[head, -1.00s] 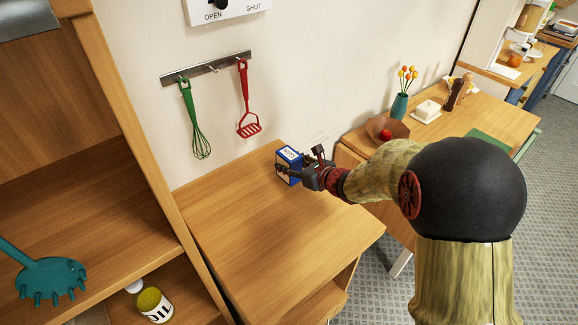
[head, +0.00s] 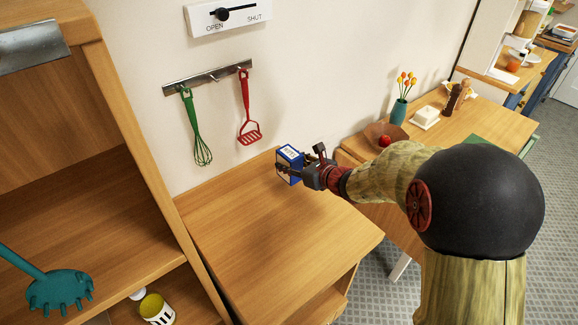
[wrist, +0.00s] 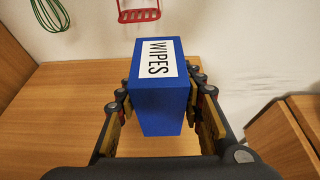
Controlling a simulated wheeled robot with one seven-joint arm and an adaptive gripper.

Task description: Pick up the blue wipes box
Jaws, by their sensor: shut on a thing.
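The blue wipes box (head: 290,161) has a white label on top and is upright near the back edge of the wooden cabinet top. It also fills the middle of the wrist view (wrist: 160,105), where the label reads WIPES. My gripper (head: 291,173) reaches it from the right in the head view. In the wrist view my gripper (wrist: 160,110) has one finger on each side of the box and is shut on it. The box's underside is hidden, so I cannot tell whether it touches the wood.
A green whisk (head: 196,128) and a red masher (head: 248,115) hang from a wall rail. A tall wooden shelf (head: 130,120) stands at the left. The cabinet top (head: 270,230) is otherwise clear.

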